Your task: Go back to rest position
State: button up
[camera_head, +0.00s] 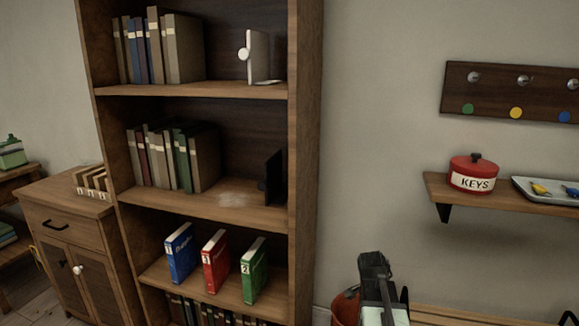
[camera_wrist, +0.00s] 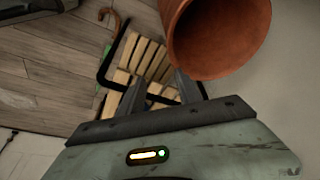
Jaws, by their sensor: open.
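My gripper (camera_head: 373,268) shows at the lower right of the head view, at the end of my arm, beside the wall right of the bookcase. In the wrist view my gripper (camera_wrist: 160,86) has its two dark fingers apart, with nothing held between them. A terracotta-coloured round container (camera_wrist: 222,40) is close by at the upper right of the wrist view. Part of it also shows left of my arm in the head view (camera_head: 343,307).
The tall bookcase (camera_head: 306,150) holds several books. A wall shelf (camera_head: 440,189) carries a red KEYS pot (camera_head: 473,182) and a tray (camera_head: 526,193), below a hook board (camera_head: 500,93).

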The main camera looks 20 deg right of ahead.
jog(key=s+a+n+y, duration=0.1)
jog(key=a+n+y, duration=0.2)
jog(key=a+n, duration=2.05)
jog(key=a+r+m+p, duration=0.3)
jog(key=r+p, duration=1.3)
jog(key=a+r+m+p, duration=0.3)
jog(key=r+m+p, duration=0.1)
jog(key=r+p, duration=1.2)
jog(key=shift+s+a+p, duration=0.15)
jog(key=shift+a+p, duration=0.2)
jog(key=shift+p, duration=0.1)
